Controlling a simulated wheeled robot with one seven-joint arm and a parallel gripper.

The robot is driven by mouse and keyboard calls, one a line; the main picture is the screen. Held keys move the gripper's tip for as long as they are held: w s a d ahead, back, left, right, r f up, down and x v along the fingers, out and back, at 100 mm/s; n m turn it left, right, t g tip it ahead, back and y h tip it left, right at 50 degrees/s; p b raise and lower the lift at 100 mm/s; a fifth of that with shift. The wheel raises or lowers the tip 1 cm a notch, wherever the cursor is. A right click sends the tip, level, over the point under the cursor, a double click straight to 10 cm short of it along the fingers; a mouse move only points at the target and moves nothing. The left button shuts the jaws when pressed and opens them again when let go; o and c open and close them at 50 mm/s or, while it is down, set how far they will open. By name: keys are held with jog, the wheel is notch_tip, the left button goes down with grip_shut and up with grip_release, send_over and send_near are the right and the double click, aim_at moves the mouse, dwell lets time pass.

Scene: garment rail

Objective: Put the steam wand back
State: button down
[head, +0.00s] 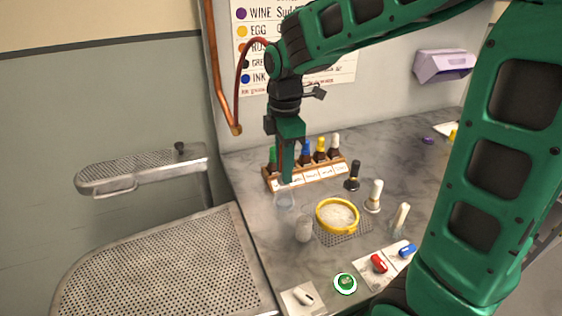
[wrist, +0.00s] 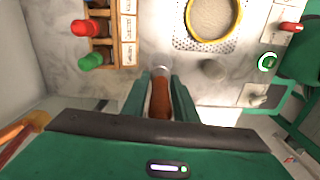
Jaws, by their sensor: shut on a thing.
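My gripper (head: 286,178) points down over the left part of the marble counter. In the wrist view, my gripper (wrist: 160,98) is shut on a copper-brown rod with a pale tip, which appears to be the steam wand (wrist: 160,97). In the head view the fingers mostly hide it. A dark red hose (head: 241,65) arches from the end of the copper wall pipe (head: 218,75) up behind my arm; where it joins the wand is hidden. A faint clear round shape (head: 284,199) shows just below my fingers. I cannot make out the wand's holder.
A wooden rack (head: 310,175) of capped bottles stands just behind my gripper. A yellow-rimmed round dish (head: 338,215) and a clear jar (head: 304,228) are to the front right. Several small tools stand further right. A perforated board (head: 160,265) lies left of the counter.

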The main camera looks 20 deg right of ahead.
jog(key=shift+d+f, duration=0.1)
jog(key=shift+f, duration=0.05)
dwell(0.3)
jog(key=shift+f, duration=2.15)
jog(key=shift+f, duration=1.2)
dwell(1.0)
jog(key=c, duration=1)
grip_release()
jog(key=shift+r, duration=0.1)
jog(key=shift+r, duration=3.7)
